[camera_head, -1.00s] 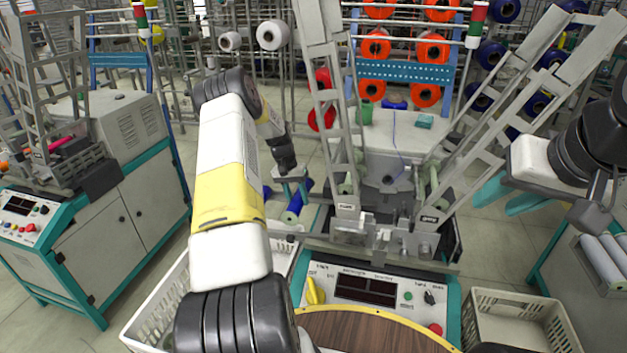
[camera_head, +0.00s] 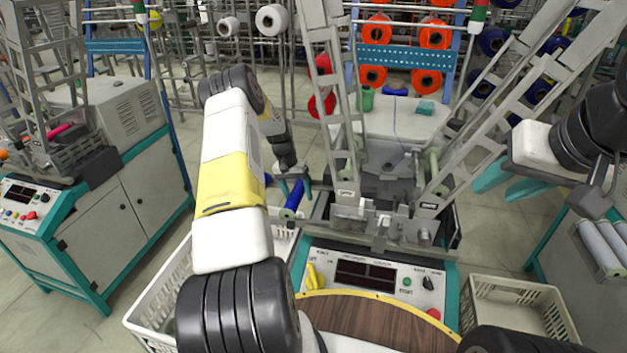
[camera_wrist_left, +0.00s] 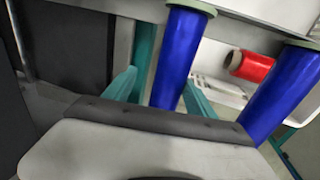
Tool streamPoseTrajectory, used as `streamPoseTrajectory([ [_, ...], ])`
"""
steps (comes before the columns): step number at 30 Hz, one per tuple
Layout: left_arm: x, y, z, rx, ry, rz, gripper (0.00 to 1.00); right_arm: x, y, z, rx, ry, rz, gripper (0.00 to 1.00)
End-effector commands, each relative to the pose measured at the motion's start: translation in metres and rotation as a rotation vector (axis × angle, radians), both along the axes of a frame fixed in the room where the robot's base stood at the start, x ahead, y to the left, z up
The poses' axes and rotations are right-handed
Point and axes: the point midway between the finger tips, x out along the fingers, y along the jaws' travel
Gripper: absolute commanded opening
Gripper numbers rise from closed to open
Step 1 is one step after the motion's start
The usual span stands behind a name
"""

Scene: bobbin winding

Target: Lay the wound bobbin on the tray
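My left gripper (camera_head: 295,185) hangs beside the winding machine, left of its upright frame. Its teal fingers (camera_wrist_left: 162,88) look spread in the left wrist view. A blue wound bobbin (camera_head: 292,199) runs tilted between them; it also shows in the left wrist view (camera_wrist_left: 181,58), with a gap at the left finger. Contact at the right finger is unclear. A second blue bobbin (camera_wrist_left: 280,95) lies to the right in the left wrist view. My right gripper (camera_head: 505,182) is open and empty at the right. I cannot make out the tray with certainty.
A control panel (camera_head: 365,274) fronts the machine. White baskets stand at its left (camera_head: 160,318) and right (camera_head: 515,305). A red bobbin (camera_wrist_left: 250,66) shows beyond my left gripper. Another machine (camera_head: 130,195) stands at the far left.

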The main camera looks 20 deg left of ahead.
Motion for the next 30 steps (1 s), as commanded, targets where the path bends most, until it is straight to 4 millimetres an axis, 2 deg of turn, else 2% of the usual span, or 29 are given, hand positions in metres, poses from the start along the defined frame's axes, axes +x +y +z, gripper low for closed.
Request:
streamPoseTrajectory([
  [8,0.0,0.0,0.002,0.0,0.0,0.0,0.64,0.0,0.0,0.0,0.0,0.0,0.0,0.38],
  [11,0.001,0.003,0.013,0.001,-0.002,0.0,0.64,0.0,0.0,0.0,0.0,0.0,0.0,0.38],
  [21,0.0,0.015,0.065,0.001,-0.002,0.0,0.64,0.0,0.0,0.0,0.0,0.0,0.0,0.38],
  [25,-0.001,0.017,0.074,0.0,0.0,0.001,0.64,0.0,0.0,0.0,0.0,0.0,0.0,0.38],
  [30,-0.001,0.017,0.076,-0.001,0.001,0.001,0.64,0.0,0.0,0.0,0.0,0.0,0.0,0.38],
])
